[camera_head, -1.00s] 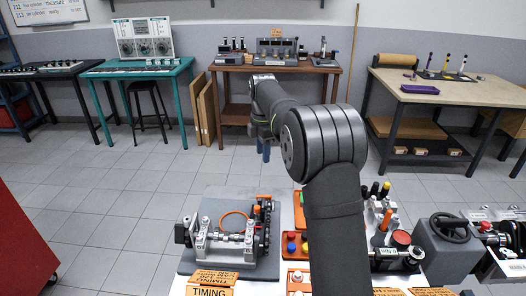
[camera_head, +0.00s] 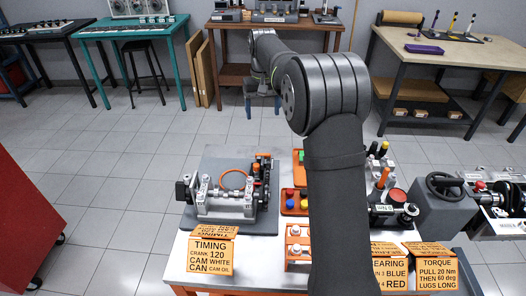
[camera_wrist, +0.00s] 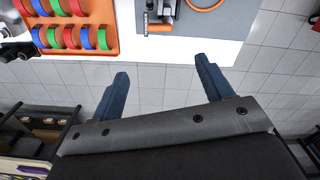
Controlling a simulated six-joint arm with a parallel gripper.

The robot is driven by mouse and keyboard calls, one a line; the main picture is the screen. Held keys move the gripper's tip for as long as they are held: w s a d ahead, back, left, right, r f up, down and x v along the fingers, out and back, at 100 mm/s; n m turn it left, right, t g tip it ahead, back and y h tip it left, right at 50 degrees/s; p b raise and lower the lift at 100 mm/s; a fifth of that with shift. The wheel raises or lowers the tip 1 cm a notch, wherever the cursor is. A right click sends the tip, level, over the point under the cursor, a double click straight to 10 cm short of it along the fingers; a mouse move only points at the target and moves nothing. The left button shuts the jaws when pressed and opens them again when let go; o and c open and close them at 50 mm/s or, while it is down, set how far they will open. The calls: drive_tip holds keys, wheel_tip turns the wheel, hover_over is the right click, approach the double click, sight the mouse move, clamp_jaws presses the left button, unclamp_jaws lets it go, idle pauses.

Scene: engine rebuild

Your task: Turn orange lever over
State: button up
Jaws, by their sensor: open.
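An orange upright handle (camera_head: 383,177), which looks like the orange lever, stands at the right side of the bench in the head view, just right of my arm. Its lower part is crowded by black and red parts. It is not visible in the wrist view. My gripper (camera_wrist: 161,66) is open and empty in the wrist view, with its two blue fingers apart over the floor beyond the bench edge. It is well away from the orange handle. In the head view my arm reaches forward past the bench and hides part of its middle.
An engine block (camera_head: 228,200) with an orange ring sits on a grey plate at the bench's left. An orange tray (camera_wrist: 110,50) holds several coloured rings. Folded signs, including a timing sign (camera_head: 208,257), line the front edge. A black handwheel (camera_head: 446,186) stands at right.

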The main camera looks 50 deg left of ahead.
drive_tip(key=m, duration=0.3)
approach(263, 154)
wheel_tip(263, 154, down, 9)
drive_tip(key=shift+r, duration=0.1)
drive_tip(key=shift+w, duration=0.1)
idle(0.4)
drive_tip(key=c, duration=1)
drive_tip(key=shift+m, duration=0.3)
